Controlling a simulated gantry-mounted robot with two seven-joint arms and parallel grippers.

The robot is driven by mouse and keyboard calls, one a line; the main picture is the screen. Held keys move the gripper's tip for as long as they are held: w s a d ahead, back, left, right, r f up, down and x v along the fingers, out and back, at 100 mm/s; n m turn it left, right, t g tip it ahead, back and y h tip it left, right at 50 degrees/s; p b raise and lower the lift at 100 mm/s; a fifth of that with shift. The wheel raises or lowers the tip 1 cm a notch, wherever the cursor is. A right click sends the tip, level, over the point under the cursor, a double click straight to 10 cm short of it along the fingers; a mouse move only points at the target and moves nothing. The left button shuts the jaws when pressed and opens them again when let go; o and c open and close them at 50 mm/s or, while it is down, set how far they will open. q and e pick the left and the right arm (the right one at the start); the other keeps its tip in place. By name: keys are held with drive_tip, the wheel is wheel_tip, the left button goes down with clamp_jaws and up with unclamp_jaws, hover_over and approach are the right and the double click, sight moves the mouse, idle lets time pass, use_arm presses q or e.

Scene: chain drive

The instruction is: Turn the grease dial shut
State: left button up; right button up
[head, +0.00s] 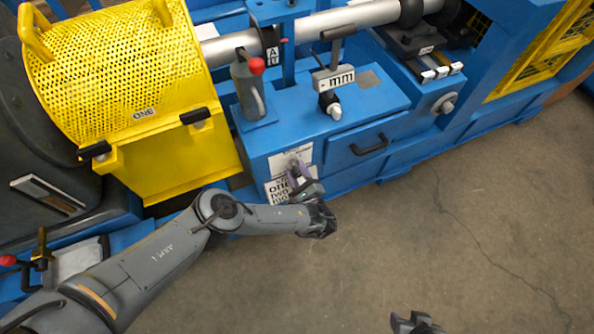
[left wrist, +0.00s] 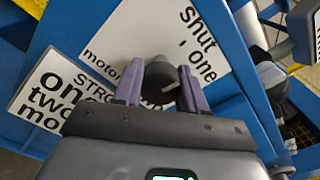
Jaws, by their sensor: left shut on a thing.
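The grease dial (left wrist: 158,84) is a dark round knob with a pale pointer line, set on a white label plate (left wrist: 130,35) in the left wrist view. The plate carries the words "shut" and "one", and lower down part of "motor". My left gripper (left wrist: 160,88) has purple fingers on both sides of the dial and is shut on it. In the head view my left gripper (head: 295,172) reaches to the label plate on the front of the blue cabinet, and the dial is mostly hidden by the fingers. My right gripper (head: 415,323) shows only in part at the bottom edge, away from the machine.
A blue cabinet (head: 345,155) with a black drawer handle (head: 369,145) stands behind the dial. A grey oil can (head: 247,90) with a red knob stands on its top. A yellow mesh guard (head: 115,65) is at left. The concrete floor (head: 430,240) is clear.

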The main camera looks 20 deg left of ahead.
use_arm(q)
drive_tip(key=shift+r+n, duration=0.1)
drive_tip(key=shift+n, duration=0.5)
drive_tip(key=o, duration=1.1)
drive_tip(key=shift+c, duration=0.2)
drive_tip(key=shift+s, duration=0.1)
